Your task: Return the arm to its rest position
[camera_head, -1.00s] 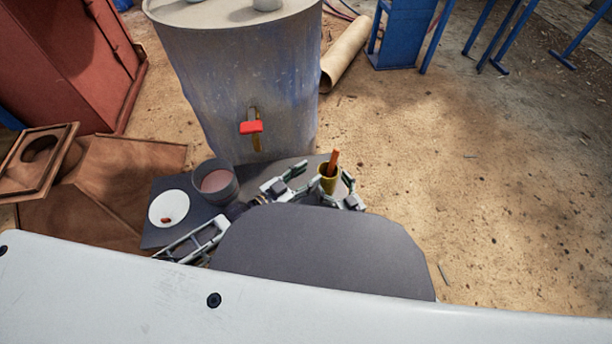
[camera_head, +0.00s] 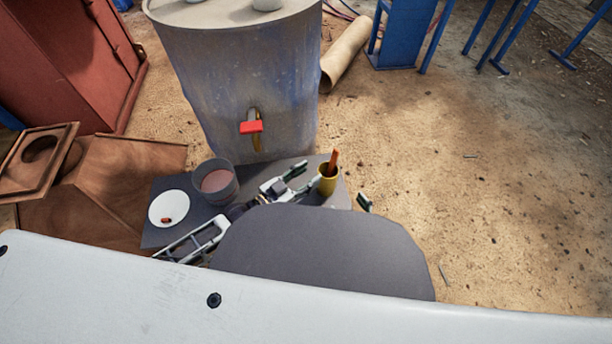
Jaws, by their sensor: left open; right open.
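My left gripper (camera_head: 297,179) is open over the dark table (camera_head: 160,232), with its fingertips pointing toward a yellow cup (camera_head: 327,184). The cup stands upright at the table's right side, and a reddish-brown stick (camera_head: 333,160) rises out of it. The fingertips are close to the cup; I cannot tell whether they touch it. My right gripper (camera_head: 364,202) shows only as a small fingertip past the table's right edge. The rest of it is hidden behind my grey body part.
A grey bucket (camera_head: 217,184) and a white bowl (camera_head: 168,206) holding a small reddish piece (camera_head: 166,220) stand on the table's left part. A large metal drum (camera_head: 240,90) with a red-handled tap (camera_head: 251,127) stands behind. Open sandy ground lies to the right.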

